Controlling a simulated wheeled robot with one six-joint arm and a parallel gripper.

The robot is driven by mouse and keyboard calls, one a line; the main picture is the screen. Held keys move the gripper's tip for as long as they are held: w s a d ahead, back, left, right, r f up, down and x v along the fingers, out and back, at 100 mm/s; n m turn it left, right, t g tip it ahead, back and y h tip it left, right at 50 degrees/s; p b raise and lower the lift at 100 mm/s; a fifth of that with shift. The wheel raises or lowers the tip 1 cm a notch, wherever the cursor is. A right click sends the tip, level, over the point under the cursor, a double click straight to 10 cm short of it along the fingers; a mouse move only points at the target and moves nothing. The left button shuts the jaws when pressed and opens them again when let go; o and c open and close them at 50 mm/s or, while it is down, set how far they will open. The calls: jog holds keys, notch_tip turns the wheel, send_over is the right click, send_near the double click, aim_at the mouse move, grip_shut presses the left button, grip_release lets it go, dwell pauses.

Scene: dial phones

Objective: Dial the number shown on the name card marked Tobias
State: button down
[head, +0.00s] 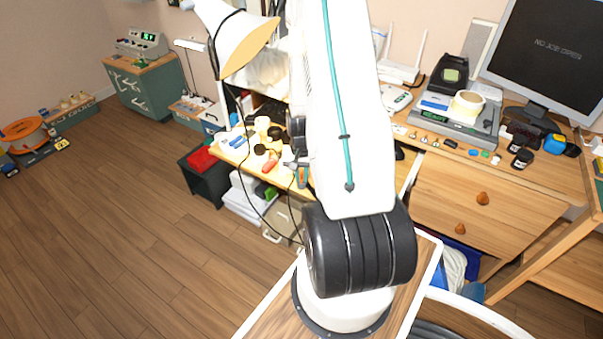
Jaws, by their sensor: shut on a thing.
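I cannot make out a name card marked Tobias or read any number in the head view. A small white device (396,98) with a dark greenish display lies on the desk just right of my arm; I cannot tell if it is a phone. My white arm (350,110) rises through the middle of the view and covers part of the desk and the low bench behind it. My gripper cannot be made out; the arm seems to hide it. What it holds does not show.
A grey machine (482,128) bears a beige roll (467,104) on the desk, beside a monitor (552,50). Small items line the desk's front edge. A cluttered low bench (232,156) and a lamp (232,38) stand left of my arm. The wooden floor (110,220) at left is clear.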

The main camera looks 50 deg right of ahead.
jog(key=c, duration=1.3)
grip_release()
jog(key=shift+c, duration=0.2)
notch_tip(320, 180, up, 8)
jog(key=shift+f, duration=0.15)
jog(key=s+a+r+n, duration=0.3)
jog(key=s+a+r, duration=0.1)
jog(key=a+r, duration=0.6)
jog(key=s+a+r+n+t, duration=0.1)
jog(key=s+a+r+n, duration=0.3)
jog(key=a+r, duration=0.6)
jog(key=s+a+r+n, duration=0.4)
jog(key=a+r, duration=0.6)
jog(key=shift+s+r, duration=0.15)
jog(key=shift+r, duration=0.1)
